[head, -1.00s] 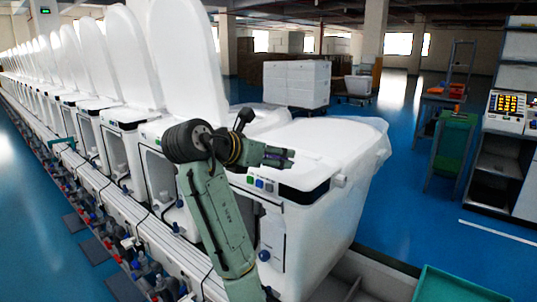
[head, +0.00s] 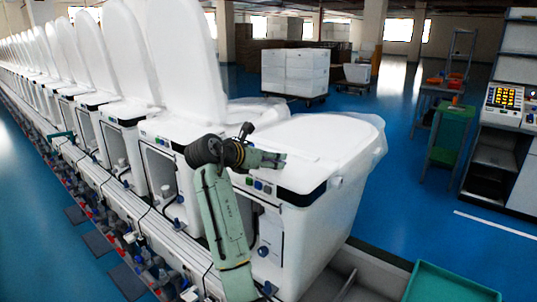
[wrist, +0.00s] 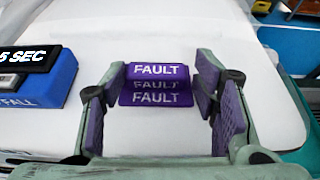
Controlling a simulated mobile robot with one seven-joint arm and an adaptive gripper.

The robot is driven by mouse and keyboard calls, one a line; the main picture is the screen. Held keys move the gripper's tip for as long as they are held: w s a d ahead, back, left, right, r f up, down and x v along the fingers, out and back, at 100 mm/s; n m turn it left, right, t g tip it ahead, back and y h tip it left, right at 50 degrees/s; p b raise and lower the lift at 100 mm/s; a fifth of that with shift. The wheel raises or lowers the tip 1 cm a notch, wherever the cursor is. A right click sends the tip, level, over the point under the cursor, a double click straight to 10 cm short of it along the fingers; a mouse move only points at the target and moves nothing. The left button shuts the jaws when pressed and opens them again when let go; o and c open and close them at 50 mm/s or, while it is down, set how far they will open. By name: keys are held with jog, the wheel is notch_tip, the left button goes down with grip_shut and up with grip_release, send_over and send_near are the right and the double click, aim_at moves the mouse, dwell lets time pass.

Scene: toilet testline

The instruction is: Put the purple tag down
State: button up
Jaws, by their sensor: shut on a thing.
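The purple tag (wrist: 156,86) shows in the wrist view between my two fingers, with white "FAULT" lettering repeated on its stepped faces. My gripper (wrist: 162,95) is shut on it, one finger at each side. A white surface lies beneath the tag; I cannot tell whether the tag touches it. In the head view my gripper (head: 280,160) is low over the front of the nearest toilet's white top (head: 325,135). The tag cannot be made out there.
A blue block (wrist: 42,80) with a black "5 SEC" display lies left of my gripper in the wrist view. A row of toilets with raised lids (head: 182,55) runs back left. A green tray (head: 450,285) is at front right.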

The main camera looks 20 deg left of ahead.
jog(key=o, duration=0.9)
jog(key=shift+f, duration=0.1)
jog(key=shift+o, duration=0.2)
